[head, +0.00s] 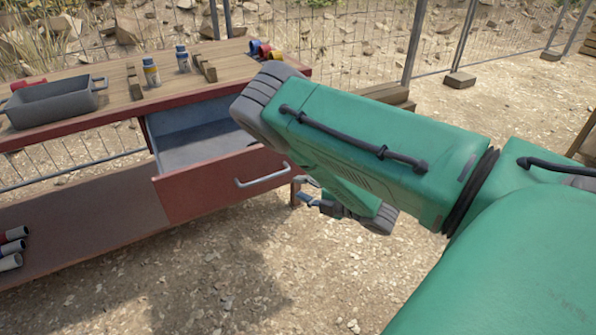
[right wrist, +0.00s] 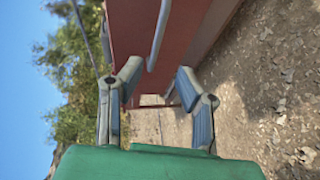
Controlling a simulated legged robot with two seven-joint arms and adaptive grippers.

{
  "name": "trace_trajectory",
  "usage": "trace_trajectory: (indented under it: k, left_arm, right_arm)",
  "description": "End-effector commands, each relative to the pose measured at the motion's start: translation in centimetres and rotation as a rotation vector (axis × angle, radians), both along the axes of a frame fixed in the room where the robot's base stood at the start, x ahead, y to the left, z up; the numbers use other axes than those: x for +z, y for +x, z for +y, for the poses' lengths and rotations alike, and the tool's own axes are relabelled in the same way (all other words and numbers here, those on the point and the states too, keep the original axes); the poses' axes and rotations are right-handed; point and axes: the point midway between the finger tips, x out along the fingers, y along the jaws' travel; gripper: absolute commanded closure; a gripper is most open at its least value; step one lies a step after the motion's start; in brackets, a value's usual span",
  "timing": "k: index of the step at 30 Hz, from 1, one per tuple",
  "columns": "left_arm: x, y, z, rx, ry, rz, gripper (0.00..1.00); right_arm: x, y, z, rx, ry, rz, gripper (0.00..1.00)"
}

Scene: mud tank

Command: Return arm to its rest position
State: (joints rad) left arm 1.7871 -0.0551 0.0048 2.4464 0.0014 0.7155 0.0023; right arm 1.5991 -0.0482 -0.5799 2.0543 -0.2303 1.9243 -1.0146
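My right arm (head: 370,150), in green covers, reaches in from the right of the head view and bends back under itself. My right gripper (head: 303,193) shows partly below the forearm, just right of the drawer front. In the right wrist view my right gripper (right wrist: 158,84) has its two fingers spread wide with nothing between them. The red drawer front (right wrist: 130,28) and its bar handle (right wrist: 159,38) lie beyond the fingers, apart from them. My left gripper is in neither view.
The workbench drawer (head: 215,188) stands open, with its handle (head: 263,178) facing out. On the bench top are a grey tray (head: 52,105), two small bottles (head: 151,72) and wooden racks. Pipes (head: 10,248) lie on the lower shelf. A wire fence (head: 415,40) stands behind; bare ground is in front.

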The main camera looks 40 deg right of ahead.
Motion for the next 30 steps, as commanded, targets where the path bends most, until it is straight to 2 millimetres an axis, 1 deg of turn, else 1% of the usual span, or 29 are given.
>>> trace_trajectory:
  k: [12,14,17,20,21,23,24,26,27,30]
  left_arm:
    - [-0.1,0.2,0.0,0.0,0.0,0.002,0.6]
    - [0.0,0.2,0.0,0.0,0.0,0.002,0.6]
    - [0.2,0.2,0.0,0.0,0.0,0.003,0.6]
    - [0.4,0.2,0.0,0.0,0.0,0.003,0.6]
    - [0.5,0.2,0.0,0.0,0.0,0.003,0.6]
    - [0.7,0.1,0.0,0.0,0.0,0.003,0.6]
    - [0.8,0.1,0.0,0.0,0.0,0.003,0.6]
    - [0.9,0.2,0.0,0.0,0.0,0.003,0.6]
    - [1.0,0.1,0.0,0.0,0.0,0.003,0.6]
    - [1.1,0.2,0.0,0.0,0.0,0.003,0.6]
  right_arm:
    - [-0.2,0.0,0.0,-0.007,0.008,0.009,0.69]
    - [-0.7,-0.3,0.1,-0.035,0.038,0.04,0.69]
    - [-2.9,-1.6,0.6,-0.15,0.159,0.165,0.69]
    - [-6.3,-4.6,2.0,-0.349,0.361,0.373,0.69]
    - [-7.7,-6.4,3.1,-0.444,0.452,0.468,0.69]
    - [-9.6,-9.5,4.9,-0.594,0.582,0.612,0.69]
    - [-10.5,-11.8,6.3,-0.694,0.66,0.704,0.69]
    - [-11.5,-15.3,8.5,-0.841,0.756,0.833,0.69]
    - [-11.7,-17.3,9.8,-0.927,0.805,0.905,0.69]
    - [-11.8,-21.7,12.5,-1.106,0.881,1.044,0.69]
